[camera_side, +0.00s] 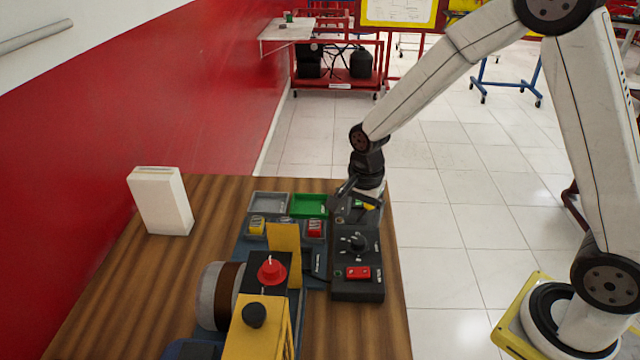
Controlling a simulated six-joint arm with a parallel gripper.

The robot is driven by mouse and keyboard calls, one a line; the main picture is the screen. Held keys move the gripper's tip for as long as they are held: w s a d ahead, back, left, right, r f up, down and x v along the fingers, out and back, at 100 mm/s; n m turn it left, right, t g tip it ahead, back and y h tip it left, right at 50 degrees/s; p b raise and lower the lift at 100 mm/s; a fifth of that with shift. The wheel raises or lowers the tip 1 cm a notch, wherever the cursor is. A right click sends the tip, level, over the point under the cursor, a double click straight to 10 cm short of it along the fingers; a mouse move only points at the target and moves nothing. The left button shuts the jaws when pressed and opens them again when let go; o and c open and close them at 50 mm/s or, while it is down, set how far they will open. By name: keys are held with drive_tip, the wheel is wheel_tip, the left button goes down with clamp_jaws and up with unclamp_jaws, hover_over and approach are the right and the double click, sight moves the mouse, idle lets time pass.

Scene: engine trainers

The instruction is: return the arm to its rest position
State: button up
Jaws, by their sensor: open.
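My arm reaches in from the right, with its wrist bent down over the far right part of the wooden table (120,300). My gripper (350,203) is open, low over the far end of the dark control panel (358,292). A small yellow piece (369,205) shows beside the fingers; whether it is apart from them or touching cannot be told. The fingertips are small and partly dark against the panel.
A green tray (309,205) and a grey tray (268,204) lie just left of my gripper. The engine trainer with a red knob (272,270) stands nearer. A white box (160,200) stands at left. Open floor lies right of the table.

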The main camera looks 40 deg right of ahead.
drive_tip(key=shift+s+r+n, duration=0.3)
drive_tip(key=shift+s+n, duration=0.05)
drive_tip(key=shift+n, duration=0.15)
drive_tip(key=s+d+r+n+t, duration=0.1)
drive_tip(key=s+r+n+t, duration=0.1)
drive_tip(key=s+n, duration=0.8)
drive_tip(key=r+n, duration=0.1)
drive_tip(key=n, duration=0.2)
drive_tip(key=shift+s+d+r+n+t, duration=0.15)
drive_tip(key=shift+s+r+n+t, duration=0.15)
drive_tip(key=shift+s+n, duration=0.1)
